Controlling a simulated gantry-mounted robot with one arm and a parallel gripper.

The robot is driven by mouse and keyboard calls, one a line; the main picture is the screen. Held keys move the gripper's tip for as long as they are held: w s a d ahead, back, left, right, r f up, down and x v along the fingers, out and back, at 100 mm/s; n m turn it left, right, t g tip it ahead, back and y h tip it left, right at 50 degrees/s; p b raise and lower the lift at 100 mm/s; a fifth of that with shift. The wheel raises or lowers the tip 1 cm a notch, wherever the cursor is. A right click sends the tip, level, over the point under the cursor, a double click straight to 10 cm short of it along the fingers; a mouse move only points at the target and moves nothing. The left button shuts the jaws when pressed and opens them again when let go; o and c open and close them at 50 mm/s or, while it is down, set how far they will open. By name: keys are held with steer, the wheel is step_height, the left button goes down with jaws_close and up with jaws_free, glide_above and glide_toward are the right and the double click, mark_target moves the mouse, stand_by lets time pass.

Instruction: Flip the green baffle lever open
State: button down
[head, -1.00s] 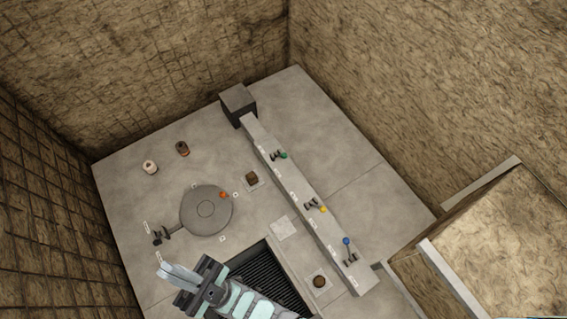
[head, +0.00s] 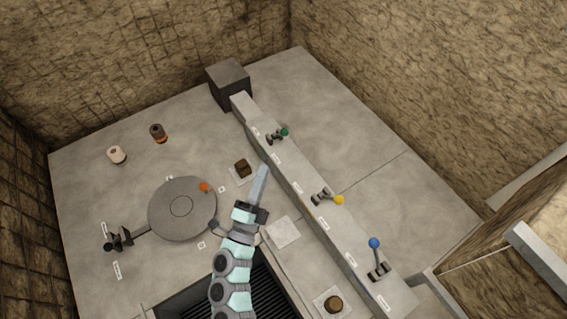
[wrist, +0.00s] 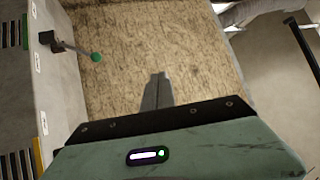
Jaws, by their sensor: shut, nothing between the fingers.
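The green baffle lever (head: 284,132) stands on the far part of the long grey rail (head: 300,190), its green knob leaning toward the right side of the rail. In the wrist view the green lever (wrist: 96,57) sticks out from the rail at upper left. My gripper (head: 263,171) is shut and empty, its fingers together in a narrow wedge. It is short of the green lever, on the near left side of the rail in the head view. In the wrist view the fingertips (wrist: 157,78) are right of and below the green knob, apart from it.
A yellow lever (head: 338,200) and a blue lever (head: 375,244) stand nearer along the rail. A dark box (head: 229,82) is at its far end. A round grey plate (head: 176,222) lies left, with two small cylinders behind. The floor right of the rail is clear.

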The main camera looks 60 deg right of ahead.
mark_target(279, 134)
steer(key=d+f+m+g+y+b, duration=0.1)
steer(key=d+f+m+b, duration=0.1)
steer(key=f, duration=0.4)
steer(key=d+f+m+g+y+b, duration=0.1)
steer(key=d+f+m+b, duration=0.1)
steer(key=f, duration=0.5)
steer(key=d+b, duration=0.1)
steer(key=b, duration=0.1)
steer(key=shift+s+d+b, duration=0.2)
steer(key=shift+d+b, duration=0.05)
steer(key=shift+b, duration=0.1)
steer(key=shift+d+f, duration=0.1)
steer(key=w+d+r+b, duration=0.2)
steer(key=w+d+b, duration=0.1)
steer(key=d, duration=0.9)
steer(key=shift+w+d+b, duration=0.15)
steer(key=shift+w+b, duration=0.2)
steer(key=shift+b, duration=0.15)
